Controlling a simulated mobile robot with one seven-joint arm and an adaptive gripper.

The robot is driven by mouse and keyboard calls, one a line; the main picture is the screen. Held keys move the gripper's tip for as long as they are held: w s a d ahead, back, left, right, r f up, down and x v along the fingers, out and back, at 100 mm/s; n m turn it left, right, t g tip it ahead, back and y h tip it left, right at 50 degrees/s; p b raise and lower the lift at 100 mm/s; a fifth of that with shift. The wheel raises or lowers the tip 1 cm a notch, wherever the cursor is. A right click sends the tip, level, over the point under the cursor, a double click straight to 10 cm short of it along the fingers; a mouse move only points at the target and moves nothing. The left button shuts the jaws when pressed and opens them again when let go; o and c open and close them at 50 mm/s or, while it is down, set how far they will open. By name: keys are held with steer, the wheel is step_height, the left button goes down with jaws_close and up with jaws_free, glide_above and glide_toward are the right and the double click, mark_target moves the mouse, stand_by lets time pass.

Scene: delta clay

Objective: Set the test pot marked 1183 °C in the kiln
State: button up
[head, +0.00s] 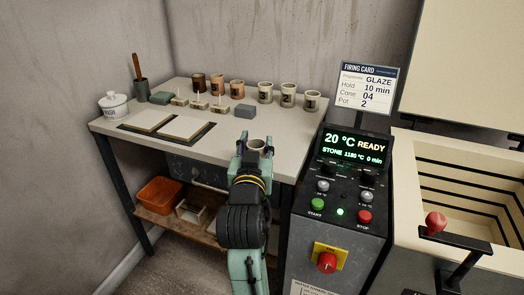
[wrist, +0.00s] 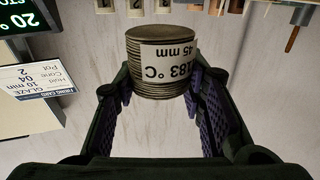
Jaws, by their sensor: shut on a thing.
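My gripper (head: 256,143) is shut on a ribbed grey-brown test pot (wrist: 160,60), which also shows between the fingers in the head view (head: 256,149). The pot is held in front of the table's right part, apart from the other pots. The kiln (head: 408,148) stands open at the right, with its lid (head: 470,60) raised and dark grooves along its pale inner walls. Its floor is only partly visible.
The control box (head: 338,190) stands between my gripper and the kiln, with the firing card (head: 367,88) above it. Its display reads 20 °C READY. Several cups (head: 265,92) and small tiles are on the table (head: 270,120).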

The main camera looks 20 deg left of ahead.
steer(key=p+x, duration=0.1)
steer(key=x, duration=0.6)
steer(key=shift+w+d+f, duration=0.15)
steer(key=shift+w, duration=0.1)
steer(key=shift+x, duration=1.05)
step_height(320, 180, down, 2)
steer(key=shift+s+f, duration=0.15)
steer(key=shift+d+f+p, duration=0.1)
steer(key=shift+f+p, duration=0.4)
steer(key=shift+f, duration=0.05)
steer(key=shift+f, duration=0.15)
steer(key=shift+f, duration=0.15)
steer(key=o, duration=1.1)
steer(key=shift+b, duration=0.35)
